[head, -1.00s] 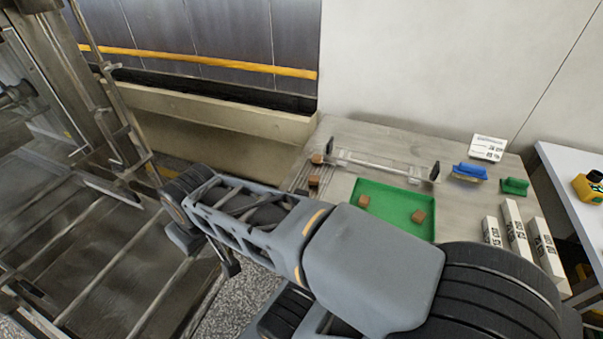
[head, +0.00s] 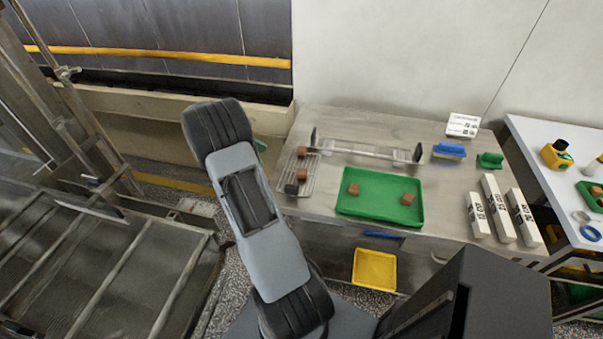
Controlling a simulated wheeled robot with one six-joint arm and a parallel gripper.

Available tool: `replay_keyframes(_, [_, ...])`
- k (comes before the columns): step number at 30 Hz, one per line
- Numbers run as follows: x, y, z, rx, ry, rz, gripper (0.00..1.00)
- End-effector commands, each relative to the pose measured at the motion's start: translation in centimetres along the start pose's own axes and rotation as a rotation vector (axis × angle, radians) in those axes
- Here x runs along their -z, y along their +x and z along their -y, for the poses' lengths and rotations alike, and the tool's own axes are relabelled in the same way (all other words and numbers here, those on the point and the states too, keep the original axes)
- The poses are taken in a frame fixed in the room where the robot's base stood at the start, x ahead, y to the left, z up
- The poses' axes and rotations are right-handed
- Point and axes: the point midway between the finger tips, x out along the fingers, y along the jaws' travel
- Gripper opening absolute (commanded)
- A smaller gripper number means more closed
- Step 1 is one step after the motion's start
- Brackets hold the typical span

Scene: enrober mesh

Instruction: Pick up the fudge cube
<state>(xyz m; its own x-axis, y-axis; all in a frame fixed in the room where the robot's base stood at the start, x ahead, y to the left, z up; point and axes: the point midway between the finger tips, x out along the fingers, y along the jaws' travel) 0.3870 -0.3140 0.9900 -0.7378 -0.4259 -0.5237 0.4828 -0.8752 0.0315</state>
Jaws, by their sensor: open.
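Several small cubes are on the steel table, and I cannot tell for sure which is the fudge cube. Two brown cubes lie apart in the green tray, one at its left (head: 353,188) and one at its right (head: 407,198). A brown cube (head: 301,151) is at the back of the wire rack, another brown cube (head: 301,175) is in its middle, and a darker cube (head: 291,188) is at its front. My arm stands raised left of the table. My gripper does not show; it is out of sight beyond the arm.
The green tray (head: 380,219) is right of the wire rack (head: 311,178). A clear rail (head: 365,149) with dark end plates stands behind them. A blue brush (head: 449,150), a green brush (head: 490,160) and white boxes (head: 497,209) are at right. A yellow bin (head: 374,269) is below the table.

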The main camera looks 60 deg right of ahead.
Motion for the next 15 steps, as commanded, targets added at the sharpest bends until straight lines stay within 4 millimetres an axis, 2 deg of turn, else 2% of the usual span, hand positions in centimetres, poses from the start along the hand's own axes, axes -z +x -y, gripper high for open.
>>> replay_keyframes(5, [0.1, 2.5, -0.9, 0.02, -0.026, 0.052, 0.62])
replay_keyframes(15, [-0.2, 8.2, -0.9, 0.02, -0.028, 0.055, 0.62])
